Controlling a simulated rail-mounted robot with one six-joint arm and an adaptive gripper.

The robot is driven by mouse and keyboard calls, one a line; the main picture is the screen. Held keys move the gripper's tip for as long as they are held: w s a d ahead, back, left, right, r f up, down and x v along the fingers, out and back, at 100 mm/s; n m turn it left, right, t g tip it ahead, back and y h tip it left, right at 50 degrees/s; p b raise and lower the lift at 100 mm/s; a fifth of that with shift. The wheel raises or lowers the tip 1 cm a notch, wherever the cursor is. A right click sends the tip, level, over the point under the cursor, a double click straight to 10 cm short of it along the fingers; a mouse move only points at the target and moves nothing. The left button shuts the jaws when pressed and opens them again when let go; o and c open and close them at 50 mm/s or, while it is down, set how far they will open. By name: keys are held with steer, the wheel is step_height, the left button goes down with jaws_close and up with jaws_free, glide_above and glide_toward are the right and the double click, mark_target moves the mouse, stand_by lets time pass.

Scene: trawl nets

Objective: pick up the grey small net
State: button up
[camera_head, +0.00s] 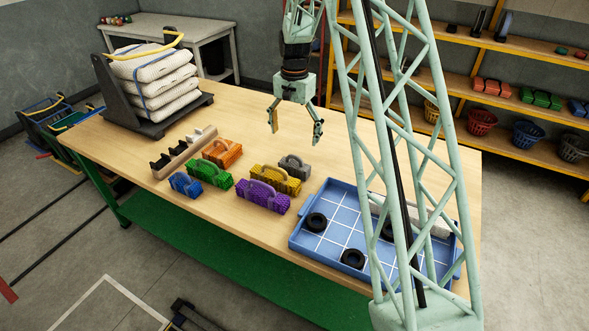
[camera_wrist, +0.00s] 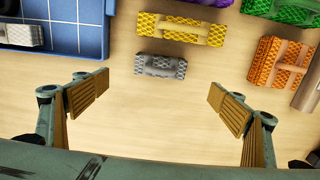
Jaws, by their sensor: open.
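The grey small net (camera_head: 294,167) is a small bundle with a handle, lying on the wooden table behind the yellow net (camera_head: 275,180). In the wrist view the grey small net (camera_wrist: 161,66) lies ahead of the fingers, roughly midway between them and apart from them. My gripper (camera_head: 295,132) hangs above the table, beyond the grey net in the head view, pointing down. In the wrist view my gripper (camera_wrist: 152,95) is open and empty, with bare table between its fingers.
Purple (camera_head: 262,196), orange (camera_head: 222,152), green (camera_head: 209,173) and blue (camera_head: 185,185) nets lie nearby. A blue tray (camera_head: 301,238) with black rings stands to the right. A rack of white folded nets (camera_head: 160,80) stands at the back left. The table beneath my gripper is clear.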

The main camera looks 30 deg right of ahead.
steer(key=shift+f, duration=0.15)
glide_above(294, 164)
steer(key=shift+s+f+b, duration=0.1)
steer(key=shift+f+b, duration=0.2)
steer(key=shift+f, duration=3.85)
steer(key=shift+d+f, duration=0.1)
steer(key=shift+f, duration=2.5)
steer(key=c, duration=1)
